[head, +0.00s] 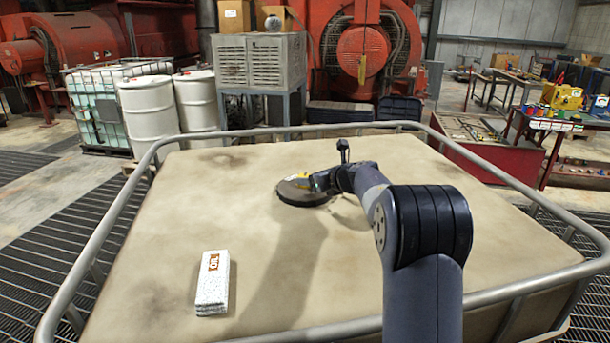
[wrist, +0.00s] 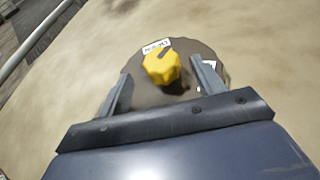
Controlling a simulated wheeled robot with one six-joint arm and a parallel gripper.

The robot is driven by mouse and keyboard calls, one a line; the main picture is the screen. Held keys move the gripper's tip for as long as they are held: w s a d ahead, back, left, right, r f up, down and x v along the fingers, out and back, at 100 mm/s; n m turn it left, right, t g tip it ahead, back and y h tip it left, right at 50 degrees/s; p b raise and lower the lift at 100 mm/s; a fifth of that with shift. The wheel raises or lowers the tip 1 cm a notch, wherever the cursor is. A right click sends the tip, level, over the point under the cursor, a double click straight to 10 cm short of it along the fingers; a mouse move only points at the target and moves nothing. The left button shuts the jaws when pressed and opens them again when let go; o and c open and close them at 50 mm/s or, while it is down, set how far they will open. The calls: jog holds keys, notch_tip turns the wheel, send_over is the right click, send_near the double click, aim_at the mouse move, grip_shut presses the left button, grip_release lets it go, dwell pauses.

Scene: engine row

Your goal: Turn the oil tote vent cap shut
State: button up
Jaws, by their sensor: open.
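The oil tote (head: 150,245) has a wide tan top inside a grey tube rail. A dark round lid (head: 297,194) sits on the far middle of that top; it also shows in the wrist view (wrist: 140,95). The yellow vent cap (wrist: 161,67) stands on the lid, with a dark mark on its top. A white label beside the cap's far edge seems to read OPEN, and another white label lies at the right, partly hidden by a finger. My gripper (wrist: 157,80) is open, its fingers on either side of the cap's near side, with visible gaps. Contact cannot be told.
The grey rail (head: 108,225) runs around the top. White drums (head: 150,112) and a caged tank (head: 95,105) stand beyond. The tote top between box and lid is clear.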

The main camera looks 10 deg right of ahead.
aim_at(305, 176)
jog(key=shift+p+x, duration=0.75)
jog(key=shift+x, duration=2.05)
jog(key=c, duration=1)
